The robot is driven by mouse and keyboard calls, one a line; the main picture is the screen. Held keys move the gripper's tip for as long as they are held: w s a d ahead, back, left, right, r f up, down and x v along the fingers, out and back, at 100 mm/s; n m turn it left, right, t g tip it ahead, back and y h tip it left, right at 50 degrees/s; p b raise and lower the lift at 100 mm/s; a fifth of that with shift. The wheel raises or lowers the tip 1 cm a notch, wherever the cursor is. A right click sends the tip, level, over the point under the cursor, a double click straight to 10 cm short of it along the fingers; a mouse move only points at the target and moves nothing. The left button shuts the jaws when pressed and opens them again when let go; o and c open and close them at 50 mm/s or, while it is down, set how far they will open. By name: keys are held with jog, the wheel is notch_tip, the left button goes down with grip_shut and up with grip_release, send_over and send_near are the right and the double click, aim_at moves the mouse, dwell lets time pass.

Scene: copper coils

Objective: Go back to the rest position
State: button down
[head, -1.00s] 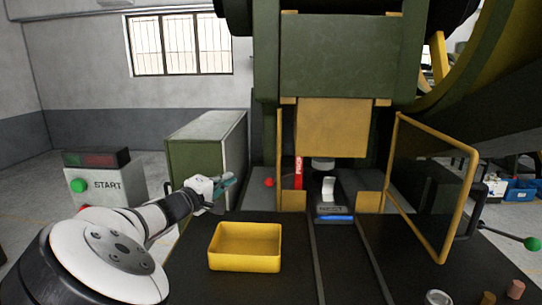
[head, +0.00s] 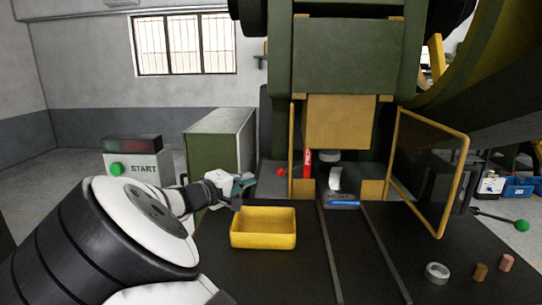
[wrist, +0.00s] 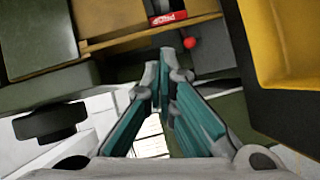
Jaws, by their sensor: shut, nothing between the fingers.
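My gripper (head: 240,190) is at the left of the head view, just behind and left of the yellow tray, in front of the green cabinet. In the wrist view its teal fingers (wrist: 165,68) come together at the tips, shut and empty. My arm is bent in from the lower left and hides part of the table's left side.
An empty yellow tray (head: 263,245) stands on the dark table (head: 370,270). The green press (head: 348,60) rises behind, with a yellow guard frame (head: 466,180) on the right. A START box (head: 140,160) stands left. A metal ring (head: 437,272) and two small cylinders lie front right.

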jog(key=s+d+f+m+g+y+b, duration=0.1)
jog(key=s+d+f+m+g+b, duration=0.3)
jog(key=d, duration=0.8)
jog(key=s+d+r+m+g+y+p, duration=0.1)
jog(key=s+d+m+g, duration=0.35)
jog(key=d, duration=0.85)
jog(key=s+d+g+y+b, duration=0.1)
jog(key=s+d+y+b, duration=0.15)
jog(key=s, duration=0.65)
jog(key=s+d+g+y+b, duration=0.1)
jog(key=s+d+y, duration=0.15)
jog(key=s, duration=0.55)
jog(key=s+a+f+t+y+b, duration=0.1)
jog(key=s+a+f+y+b, duration=0.1)
jog(key=s, duration=1.1)
jog(key=shift+s+a+f, duration=0.3)
jog(key=shift+a+f, duration=0.25)
jog(key=shift+a, duration=0.15)
